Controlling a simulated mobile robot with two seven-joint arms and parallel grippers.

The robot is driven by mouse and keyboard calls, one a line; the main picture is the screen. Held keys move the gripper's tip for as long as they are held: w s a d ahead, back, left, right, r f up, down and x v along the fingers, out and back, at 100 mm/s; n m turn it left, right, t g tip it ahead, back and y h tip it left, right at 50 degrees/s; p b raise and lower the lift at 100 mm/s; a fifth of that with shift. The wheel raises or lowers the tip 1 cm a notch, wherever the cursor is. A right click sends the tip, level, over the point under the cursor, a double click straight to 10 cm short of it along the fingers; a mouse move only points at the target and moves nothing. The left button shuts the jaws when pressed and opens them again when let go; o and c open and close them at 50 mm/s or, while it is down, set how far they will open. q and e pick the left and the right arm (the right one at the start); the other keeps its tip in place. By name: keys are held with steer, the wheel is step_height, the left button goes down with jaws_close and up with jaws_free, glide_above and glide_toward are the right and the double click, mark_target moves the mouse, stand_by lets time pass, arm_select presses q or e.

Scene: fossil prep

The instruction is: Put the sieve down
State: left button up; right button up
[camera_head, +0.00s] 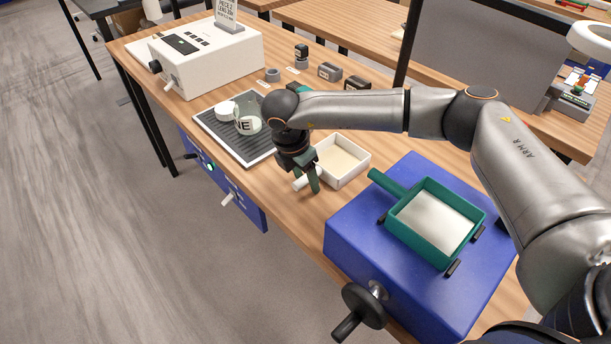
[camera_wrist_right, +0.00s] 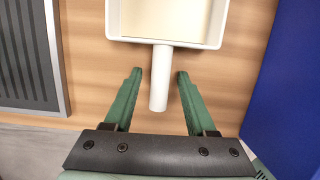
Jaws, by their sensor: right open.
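A white square sieve (camera_head: 343,160) with a pale bottom and a white handle stands on the wooden table, left of the blue box. My right gripper (camera_head: 310,184) is open at its handle. In the right wrist view the white handle (camera_wrist_right: 160,85) lies between the spread fingers of the right gripper (camera_wrist_right: 158,76), with a gap on each side. A green sieve (camera_head: 435,217) with a pale bottom and a green handle rests on the blue box (camera_head: 350,235), between small dark holders. My left gripper is not in view.
A white machine (camera_head: 210,60) stands at the far left. Small dark blocks (camera_head: 330,72) are behind my right arm. A black crank (camera_head: 362,305) sticks out of the blue box's front.

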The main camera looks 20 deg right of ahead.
steer(key=b+v, duration=0.1)
steer(key=v, duration=1.1)
stand_by(0.4)
